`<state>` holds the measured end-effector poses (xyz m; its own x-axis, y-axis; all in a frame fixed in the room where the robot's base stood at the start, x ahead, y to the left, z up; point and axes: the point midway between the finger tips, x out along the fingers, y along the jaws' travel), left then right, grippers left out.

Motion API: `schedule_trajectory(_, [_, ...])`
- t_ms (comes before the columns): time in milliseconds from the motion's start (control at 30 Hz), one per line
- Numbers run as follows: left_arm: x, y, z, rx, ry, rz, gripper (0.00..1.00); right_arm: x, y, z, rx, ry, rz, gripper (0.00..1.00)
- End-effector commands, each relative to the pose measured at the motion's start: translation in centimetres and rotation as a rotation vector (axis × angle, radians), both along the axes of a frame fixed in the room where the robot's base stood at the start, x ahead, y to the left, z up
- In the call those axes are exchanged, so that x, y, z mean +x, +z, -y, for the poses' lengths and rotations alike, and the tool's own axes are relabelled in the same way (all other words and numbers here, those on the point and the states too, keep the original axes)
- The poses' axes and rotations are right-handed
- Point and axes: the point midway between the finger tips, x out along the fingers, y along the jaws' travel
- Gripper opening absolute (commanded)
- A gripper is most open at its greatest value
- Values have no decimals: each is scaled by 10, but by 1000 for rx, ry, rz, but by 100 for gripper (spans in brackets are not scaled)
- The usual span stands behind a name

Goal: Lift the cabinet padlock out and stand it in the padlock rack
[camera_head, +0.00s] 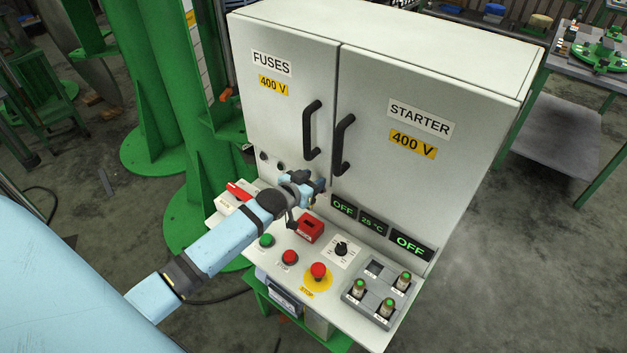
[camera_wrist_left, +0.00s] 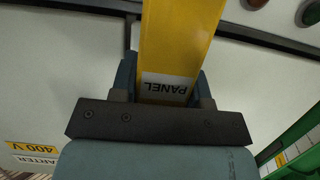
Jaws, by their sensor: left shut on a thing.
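In the left wrist view, a yellow block (camera_wrist_left: 176,38) with a white label reading PANEL, upside down, sits between the fingers of my left gripper (camera_wrist_left: 165,82). It looks like the padlock's body; its shackle is out of sight. In the head view my left gripper (camera_head: 311,187) is shut in front of the cabinet's (camera_head: 400,160) lower front, just above the control desk, and mostly hides what it holds. A red block (camera_head: 309,229) with a dark slot stands on the desk just below the gripper; I cannot tell whether it is the padlock rack. My right gripper is not in view.
The desk carries a red lever (camera_head: 239,190), green button (camera_head: 266,240), red button (camera_head: 289,257), black knob (camera_head: 341,248) and red stop button (camera_head: 318,270). A grey holder (camera_head: 353,295) with several green-topped cylinders is at right. Black door handles (camera_head: 312,130) stick out above the gripper.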

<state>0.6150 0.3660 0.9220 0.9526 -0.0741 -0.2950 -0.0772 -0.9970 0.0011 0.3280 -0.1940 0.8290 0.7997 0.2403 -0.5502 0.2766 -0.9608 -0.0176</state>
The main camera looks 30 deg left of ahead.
Motion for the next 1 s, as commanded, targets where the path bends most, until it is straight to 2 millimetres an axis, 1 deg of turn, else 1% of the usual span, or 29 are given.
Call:
schedule_trajectory(167, [0, 1, 0, 0, 0, 0, 15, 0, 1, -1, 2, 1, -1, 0])
schedule_trajectory(367, [0, 3, 0, 0, 0, 0, 15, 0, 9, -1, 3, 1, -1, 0])
schedule_trajectory(400, [0, -3, 0, 0, 0, -1, 15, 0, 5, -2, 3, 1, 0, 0])
schedule_trajectory(567, [0, -17, 0, 0, 0, -1, 15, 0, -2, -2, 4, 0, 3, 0])
schedule_trajectory(800, [0, -42, 0, 0, 0, -1, 15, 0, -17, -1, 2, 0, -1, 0])
schedule_trajectory(1000, [0, -55, 0, 0, -1, 1, 15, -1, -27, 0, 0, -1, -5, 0])
